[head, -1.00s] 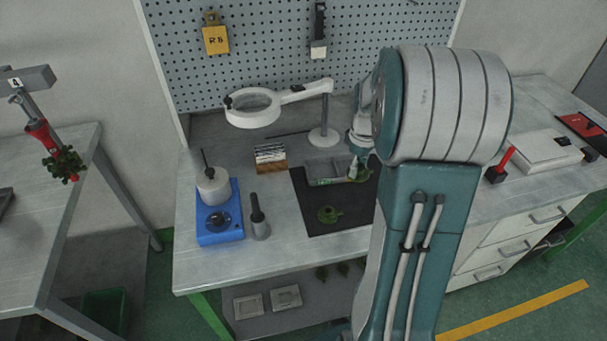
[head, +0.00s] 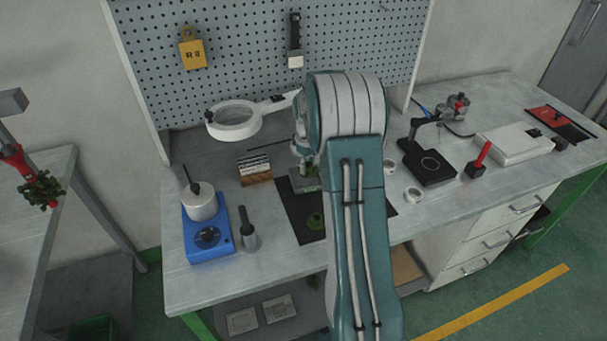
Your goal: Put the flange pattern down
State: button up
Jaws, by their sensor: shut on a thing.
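My gripper (head: 303,168) points down over the back part of a black mat (head: 301,227) on the bench, partly covered by my own arm. It is shut on the flange pattern, which is small and mostly hidden at the fingertips, so I cannot tell whether it touches anything below. A grey-green tray-like thing (head: 306,184) lies at the back of the mat, just under the gripper.
Left of the mat are a block of cards (head: 255,170), a dark-handled tool (head: 249,231) and a blue heater (head: 208,240) with a white pot. A ring magnifier (head: 233,122) hangs behind.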

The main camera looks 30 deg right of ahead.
aim_at(304, 181)
jog(key=shift+w+f, duration=0.85)
jog(key=shift+f, duration=0.15)
jog(key=shift+w+d+f, duration=0.1)
jog(key=shift+w+f, duration=0.3)
jog(key=shift+f, duration=0.1)
notch_tip(304, 181, down, 3)
jog(key=shift+d, duration=0.15)
jog(key=o, duration=0.7)
